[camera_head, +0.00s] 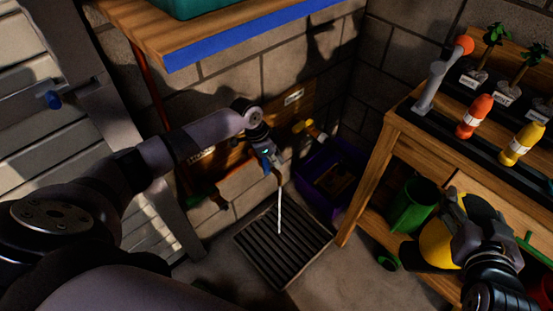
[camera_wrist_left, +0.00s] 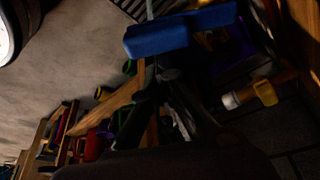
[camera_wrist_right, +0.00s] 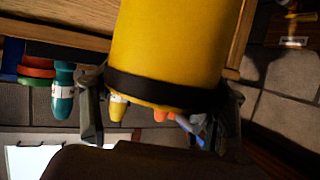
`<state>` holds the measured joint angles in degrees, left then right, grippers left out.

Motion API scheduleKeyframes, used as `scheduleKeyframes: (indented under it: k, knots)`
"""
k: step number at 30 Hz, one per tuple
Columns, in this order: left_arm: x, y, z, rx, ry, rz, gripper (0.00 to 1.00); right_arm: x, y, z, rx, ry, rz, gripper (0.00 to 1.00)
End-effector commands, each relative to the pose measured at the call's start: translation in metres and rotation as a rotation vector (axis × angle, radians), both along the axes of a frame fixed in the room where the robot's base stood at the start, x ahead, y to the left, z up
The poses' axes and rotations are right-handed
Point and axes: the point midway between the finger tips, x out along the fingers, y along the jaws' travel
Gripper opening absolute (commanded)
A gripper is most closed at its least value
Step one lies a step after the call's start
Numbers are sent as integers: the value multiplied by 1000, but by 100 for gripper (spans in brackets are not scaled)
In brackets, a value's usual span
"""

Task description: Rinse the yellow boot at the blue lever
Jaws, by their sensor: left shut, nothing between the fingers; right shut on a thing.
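The yellow boot (camera_head: 438,245) is at the lower right of the head view, at the bench's front side. My right gripper (camera_head: 468,232) is shut on it; in the right wrist view the fingers flank the yellow shaft (camera_wrist_right: 168,50) at its black band. The blue lever (camera_wrist_left: 158,40) is large in the left wrist view, just beyond my left fingers. My left gripper (camera_head: 266,152) is shut and empty at the tap; whether it touches the lever is unclear. A white water stream (camera_head: 280,210) falls onto the floor grate (camera_head: 262,245), apart from the boot.
A tap with a yellow lever (camera_head: 312,129) is right of the stream, above a purple bin (camera_head: 318,190). The wooden bench (camera_head: 365,175) stands right, with a green container (camera_head: 413,205) below its top. A blue-edged shelf (camera_head: 255,40) overhangs the tap wall.

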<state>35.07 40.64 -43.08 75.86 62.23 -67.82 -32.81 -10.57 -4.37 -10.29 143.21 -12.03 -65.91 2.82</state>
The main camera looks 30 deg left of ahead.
Motion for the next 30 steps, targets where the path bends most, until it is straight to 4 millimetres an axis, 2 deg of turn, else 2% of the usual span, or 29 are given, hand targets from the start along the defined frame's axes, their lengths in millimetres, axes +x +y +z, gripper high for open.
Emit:
scheduleKeyframes:
  k: [1, 4, 21, 30]
  knots:
    - [-3, 2, 1, 1, 3, -43, 0, 0, 0, 6, 0, -6, 0, 7]
    - [-9, 6, 0, 2, 4, -139, 0, 0, 0, 8, 0, -6, 0, 7]
    - [-34, 34, -1, 2, 3, -662, 0, 0, 0, 6, 0, -6, 0, 7]
    - [-41, 49, 0, 4, 3, -655, 0, 0, 0, 11, 0, -6, 0, 7]
